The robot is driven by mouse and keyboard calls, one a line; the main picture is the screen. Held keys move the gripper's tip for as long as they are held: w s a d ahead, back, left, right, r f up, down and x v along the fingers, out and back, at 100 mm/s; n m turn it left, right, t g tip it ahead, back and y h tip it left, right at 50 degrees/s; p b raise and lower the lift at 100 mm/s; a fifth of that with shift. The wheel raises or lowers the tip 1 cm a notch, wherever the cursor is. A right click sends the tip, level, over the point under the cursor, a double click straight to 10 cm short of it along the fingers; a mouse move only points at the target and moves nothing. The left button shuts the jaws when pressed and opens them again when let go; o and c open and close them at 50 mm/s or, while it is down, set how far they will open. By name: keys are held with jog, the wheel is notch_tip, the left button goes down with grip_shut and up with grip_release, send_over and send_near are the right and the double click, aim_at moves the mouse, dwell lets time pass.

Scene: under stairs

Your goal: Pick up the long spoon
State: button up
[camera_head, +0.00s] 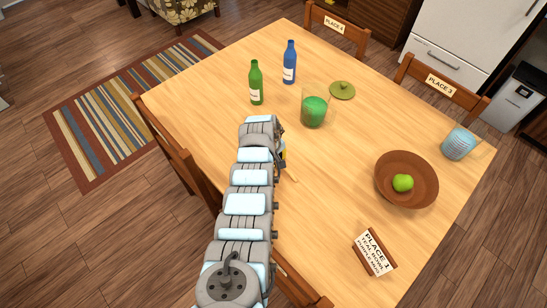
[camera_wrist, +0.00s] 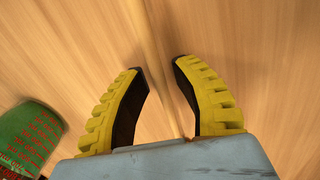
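The long spoon is a thin, pale wooden stick. In the wrist view its shaft (camera_wrist: 166,62) runs lengthwise between the two fingers of my gripper (camera_wrist: 157,72). The fingers are yellow with dark inner pads and stand apart on either side of the shaft, with a gap to each side. In the head view a short pale piece of the spoon (camera_head: 290,175) shows beside my arm. Most of the spoon and my gripper (camera_head: 283,153) are hidden behind the arm there; only a bit of yellow shows.
A brown bowl (camera_head: 415,197) with a green fruit, a blue cup (camera_head: 458,144) and a sign (camera_head: 374,252) are right.

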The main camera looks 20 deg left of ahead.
dwell(0.3)
grip_shut()
jog(key=shift+r, duration=0.1)
